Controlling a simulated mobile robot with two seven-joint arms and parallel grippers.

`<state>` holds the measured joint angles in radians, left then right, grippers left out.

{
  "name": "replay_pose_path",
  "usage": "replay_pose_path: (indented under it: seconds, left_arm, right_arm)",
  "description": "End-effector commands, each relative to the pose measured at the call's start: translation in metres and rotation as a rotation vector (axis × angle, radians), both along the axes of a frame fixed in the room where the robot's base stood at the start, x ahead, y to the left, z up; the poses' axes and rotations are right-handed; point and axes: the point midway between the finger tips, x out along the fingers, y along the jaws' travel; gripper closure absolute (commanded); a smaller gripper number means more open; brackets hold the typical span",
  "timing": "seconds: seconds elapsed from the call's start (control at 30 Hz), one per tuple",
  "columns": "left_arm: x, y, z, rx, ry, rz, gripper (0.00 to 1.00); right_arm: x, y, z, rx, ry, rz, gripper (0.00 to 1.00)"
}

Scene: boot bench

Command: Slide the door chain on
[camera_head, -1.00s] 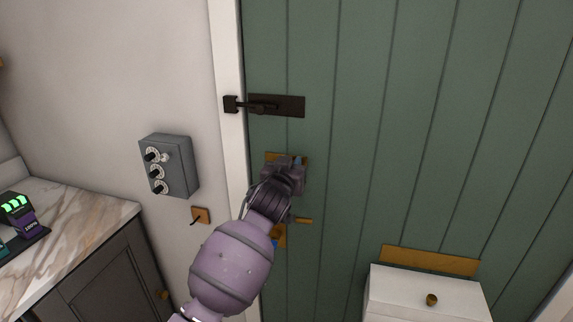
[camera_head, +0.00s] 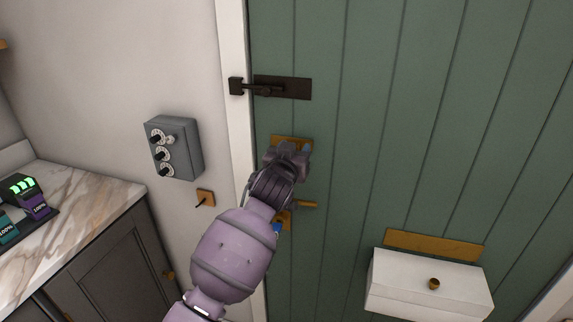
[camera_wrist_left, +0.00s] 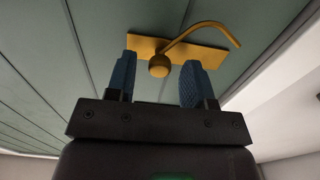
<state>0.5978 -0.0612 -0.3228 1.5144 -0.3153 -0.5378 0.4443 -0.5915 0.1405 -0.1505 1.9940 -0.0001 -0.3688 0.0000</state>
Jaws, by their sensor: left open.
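On the green door (camera_head: 420,100), a brass plate (camera_head: 291,139) sits partly hidden behind my left gripper (camera_head: 293,152). In the left wrist view the brass plate (camera_wrist_left: 205,57) carries a round brass knob (camera_wrist_left: 159,66) and a curved brass rod (camera_wrist_left: 205,26) that reaches to the right, past the plate's end. My left gripper is open, with one blue finger on each side of the knob. I cannot tell if either finger touches it. No separate chain links can be made out. My right gripper is not in view.
A dark bolt (camera_head: 282,87) is above, near the white door frame (camera_head: 234,120). A brass lever handle (camera_head: 306,204) is just below my gripper. A grey dial box (camera_head: 174,148) and a small wooden switch plate (camera_head: 205,198) are left; a white box (camera_head: 428,285) is lower right.

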Motion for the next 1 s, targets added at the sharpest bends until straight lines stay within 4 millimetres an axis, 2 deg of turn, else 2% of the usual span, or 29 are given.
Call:
replay_pose_path:
  seconds: [0.5,0.7,1.0]
  left_arm:
    - [-0.071,0.023,-0.001,-0.001,0.000,0.000,0.52]
    - [-0.085,0.028,0.000,0.000,0.000,-0.001,0.52]
    - [-0.088,0.028,0.000,0.001,0.000,-0.001,0.52]
  right_arm:
    - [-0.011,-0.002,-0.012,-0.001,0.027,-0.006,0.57]
    - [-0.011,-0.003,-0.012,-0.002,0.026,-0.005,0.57]
    - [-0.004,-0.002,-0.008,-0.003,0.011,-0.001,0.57]
